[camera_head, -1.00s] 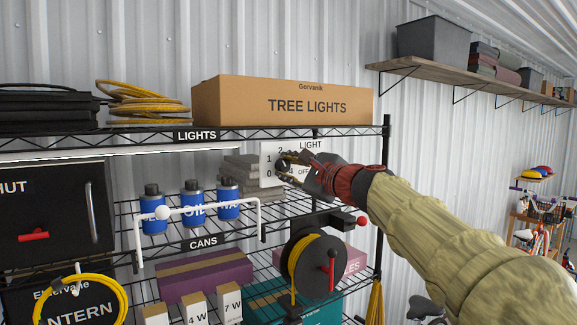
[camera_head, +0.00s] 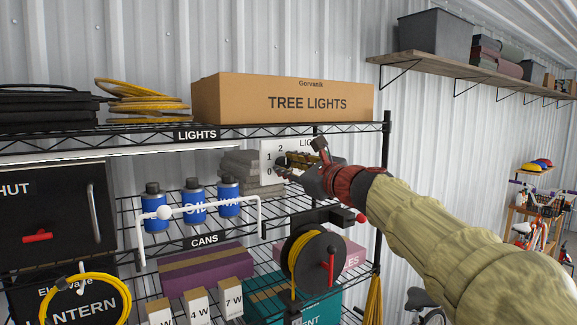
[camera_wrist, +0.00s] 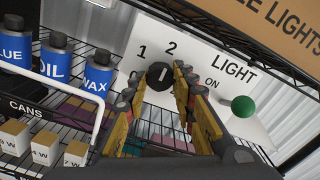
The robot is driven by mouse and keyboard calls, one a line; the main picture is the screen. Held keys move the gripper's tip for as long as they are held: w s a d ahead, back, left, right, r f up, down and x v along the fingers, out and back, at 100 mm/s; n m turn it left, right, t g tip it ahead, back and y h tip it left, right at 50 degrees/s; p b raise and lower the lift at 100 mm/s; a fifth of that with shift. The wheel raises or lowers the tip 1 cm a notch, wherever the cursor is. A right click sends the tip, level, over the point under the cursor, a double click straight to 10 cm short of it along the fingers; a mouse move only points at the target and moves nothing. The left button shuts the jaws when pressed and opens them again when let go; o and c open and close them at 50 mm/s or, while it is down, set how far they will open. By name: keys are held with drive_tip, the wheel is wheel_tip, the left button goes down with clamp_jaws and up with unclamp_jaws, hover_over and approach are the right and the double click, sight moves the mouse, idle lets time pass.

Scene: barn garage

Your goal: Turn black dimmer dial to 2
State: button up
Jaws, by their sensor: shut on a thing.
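The black dimmer dial (camera_wrist: 158,76) sits on a white panel (camera_wrist: 205,62) marked 1, 2, LIGHT and ON. A short white mark on the dial points up, roughly toward the 2. My gripper (camera_wrist: 160,82) is shut on the dial, with one finger on its left and one on its right.
A green round knob or lamp (camera_wrist: 243,106) is on the panel's right. A TREE LIGHTS box (camera_head: 283,99) stands on the shelf above. Blue cans (camera_head: 194,205), a white rail (camera_head: 212,206) and a cable reel (camera_head: 315,263) are to the left and below.

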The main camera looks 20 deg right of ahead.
drive_tip(key=shift+f, duration=0.2)
drive_tip(key=o, duration=1.2)
drive_tip(key=shift+r, duration=0.15)
drive_tip(key=shift+c, duration=0.2)
drive_tip(key=v, duration=1.2)
